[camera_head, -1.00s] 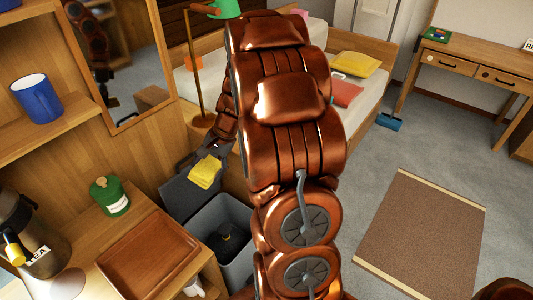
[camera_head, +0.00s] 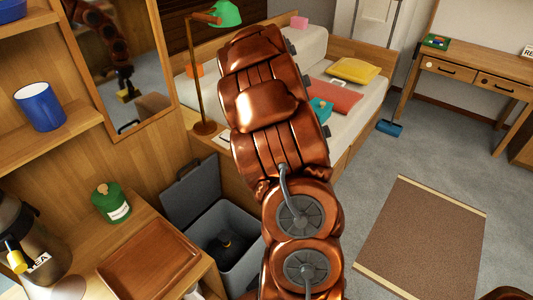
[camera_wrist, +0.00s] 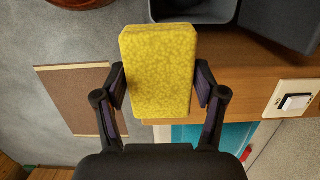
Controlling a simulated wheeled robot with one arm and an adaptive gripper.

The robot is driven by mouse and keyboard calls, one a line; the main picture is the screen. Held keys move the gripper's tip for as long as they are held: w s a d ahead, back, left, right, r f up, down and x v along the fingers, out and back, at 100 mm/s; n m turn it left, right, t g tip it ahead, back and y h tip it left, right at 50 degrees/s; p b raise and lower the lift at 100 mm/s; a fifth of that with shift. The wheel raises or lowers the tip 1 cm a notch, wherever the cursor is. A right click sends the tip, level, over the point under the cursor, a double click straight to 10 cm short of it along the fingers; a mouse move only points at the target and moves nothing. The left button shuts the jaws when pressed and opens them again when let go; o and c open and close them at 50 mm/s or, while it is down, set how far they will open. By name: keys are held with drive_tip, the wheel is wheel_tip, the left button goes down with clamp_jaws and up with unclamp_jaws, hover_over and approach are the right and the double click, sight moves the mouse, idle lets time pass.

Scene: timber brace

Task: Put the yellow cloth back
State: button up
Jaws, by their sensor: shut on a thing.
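The yellow cloth (camera_wrist: 158,70) is a folded, thick block in the middle of the wrist view. My gripper (camera_wrist: 160,85) is shut on it, with one finger against each long side. The cloth is held in the air. In the head view my arm hides my gripper and the cloth directly. A small yellow patch in the mirror (camera_head: 93,45) looks like the cloth's reflection.
A grey bin (camera_head: 254,257) with raised lid and a dark thing inside stands beside the wooden cabinet. A brown tray (camera_head: 150,257) and green jar (camera_head: 111,202) sit on the cabinet. A lamp (camera_head: 203,75) stands by the bed. A rug (camera_head: 425,235) lies on open floor.

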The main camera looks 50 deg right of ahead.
drive_tip(key=w+d, duration=0.2)
drive_tip(key=d, duration=0.1)
drive_tip(key=w+d, duration=0.2)
drive_tip(key=w+d+f+p, duration=0.1)
drive_tip(key=w+d, duration=0.1)
drive_tip(key=d, duration=0.1)
drive_tip(key=shift+w+d, duration=0.1)
drive_tip(key=shift+d, duration=0.25)
drive_tip(key=shift+f+p, duration=0.4)
drive_tip(key=shift+f, duration=1.35)
drive_tip(key=o, duration=1)
